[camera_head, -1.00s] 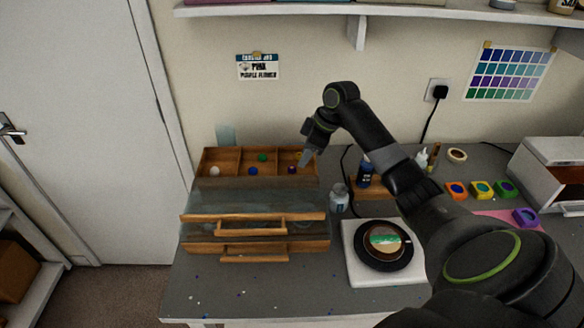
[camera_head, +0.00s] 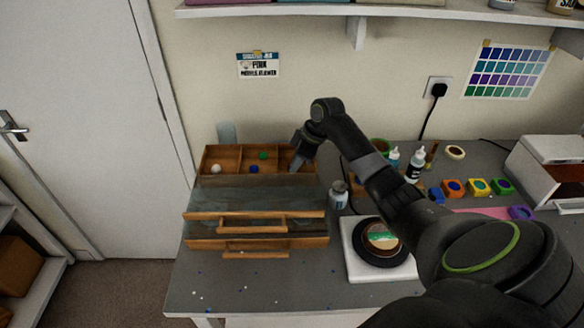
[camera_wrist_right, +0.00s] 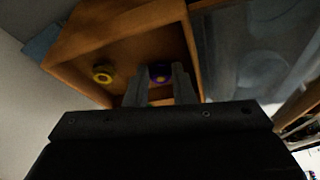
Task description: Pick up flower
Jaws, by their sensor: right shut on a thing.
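A small purple flower with a yellow centre (camera_wrist_right: 160,72) shows between my right gripper's fingertips in the right wrist view, inside a wooden compartment. My right gripper (camera_wrist_right: 160,88) is shut on it. In the head view the right gripper (camera_head: 294,168) reaches down into the right compartment of the open wooden drawer (camera_head: 222,152), and its fingers hide the flower. A yellow flower (camera_wrist_right: 102,74) lies in the same compartment, apart from the fingers. White (camera_head: 216,168), blue (camera_head: 253,169) and green (camera_head: 263,155) flowers lie in the other compartments. My left gripper is not in view.
The compartment's wooden walls stand close around the fingers. Right of the drawer unit are a small bottle (camera_head: 338,194), a white scale (camera_head: 360,268) with a round mould, and several coloured pieces (camera_head: 477,187). The front of the grey table (camera_head: 240,290) is mostly clear.

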